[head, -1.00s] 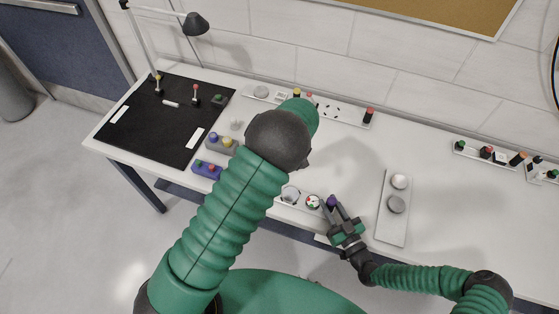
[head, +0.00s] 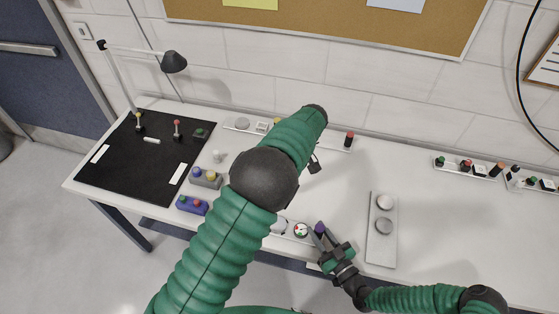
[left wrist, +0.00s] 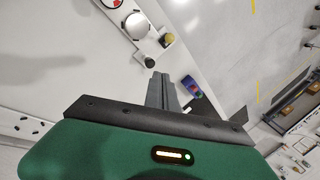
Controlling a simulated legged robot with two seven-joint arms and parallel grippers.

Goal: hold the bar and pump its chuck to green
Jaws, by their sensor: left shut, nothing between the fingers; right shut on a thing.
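A pale bar with a red, green and white dial (head: 301,230) lies at the front edge of the bench in the head view. A purple knob (head: 320,229) stands at its right end, between the fingers of my right gripper (head: 321,236), which is shut on it. A silver round chuck (head: 279,227) is left of the dial, partly hidden by my left arm.
A grey button box (head: 206,178) and a blue button box (head: 192,205) stand left of my arm, next to a black mat (head: 140,165). Strips of coloured pegs (head: 467,170) line the back. The middle right bench is clear.

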